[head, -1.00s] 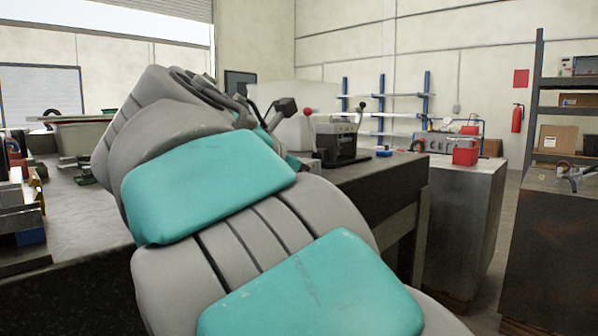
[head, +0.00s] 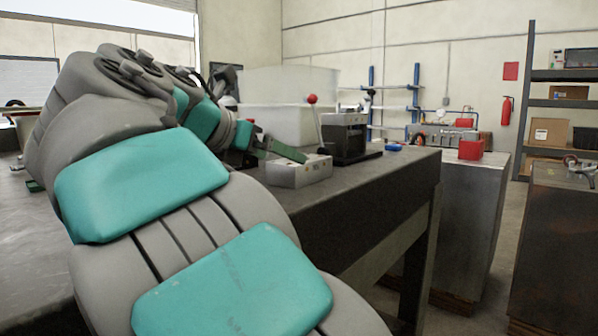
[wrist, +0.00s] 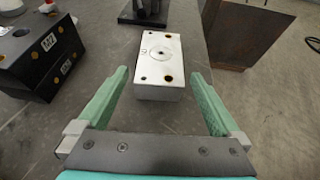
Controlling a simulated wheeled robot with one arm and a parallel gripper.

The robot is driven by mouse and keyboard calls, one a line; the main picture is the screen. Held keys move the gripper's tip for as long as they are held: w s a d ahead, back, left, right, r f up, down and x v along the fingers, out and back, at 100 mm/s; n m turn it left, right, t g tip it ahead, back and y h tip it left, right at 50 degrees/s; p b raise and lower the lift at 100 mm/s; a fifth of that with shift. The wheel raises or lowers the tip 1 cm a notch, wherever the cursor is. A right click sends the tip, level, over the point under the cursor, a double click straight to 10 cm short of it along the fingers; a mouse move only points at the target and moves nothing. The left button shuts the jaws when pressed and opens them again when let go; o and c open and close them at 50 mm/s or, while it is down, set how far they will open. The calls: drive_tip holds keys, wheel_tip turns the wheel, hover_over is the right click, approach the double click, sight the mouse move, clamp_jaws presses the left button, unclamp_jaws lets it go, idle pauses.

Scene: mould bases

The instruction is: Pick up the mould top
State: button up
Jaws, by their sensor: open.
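A silver metal block (wrist: 159,66), seemingly the mould top, lies on the dark bench in the wrist view. It has a round centre hole and smaller holes near its corners. My gripper (wrist: 160,76) is open, with its green fingers to either side of the block's near part in the picture; I cannot tell how high they are above it. In the head view the block (head: 298,173) sits near the bench edge, with a green finger of my gripper (head: 278,150) beside or above it.
A black block (wrist: 42,53) with white labels stands to the left on the bench. A dark lever press (head: 347,138) stands just beyond the silver block. White bins (head: 285,125) are behind. The bench edge (head: 375,195) is close on the right.

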sight(290, 162)
drive_tip(key=x, duration=0.4)
drive_tip(key=shift+s+a+f+b, duration=0.1)
drive_tip(key=shift+b, duration=0.3)
drive_tip(key=x, duration=0.2)
drive_tip(key=b+x, duration=0.1)
drive_tip(key=x, duration=0.1)
drive_tip(key=shift+f+b, duration=0.3)
drive_tip(key=shift+w+d, duration=0.25)
drive_tip(key=shift+w, duration=0.2)
drive_tip(key=shift+c, duration=0.4)
clamp_jaws()
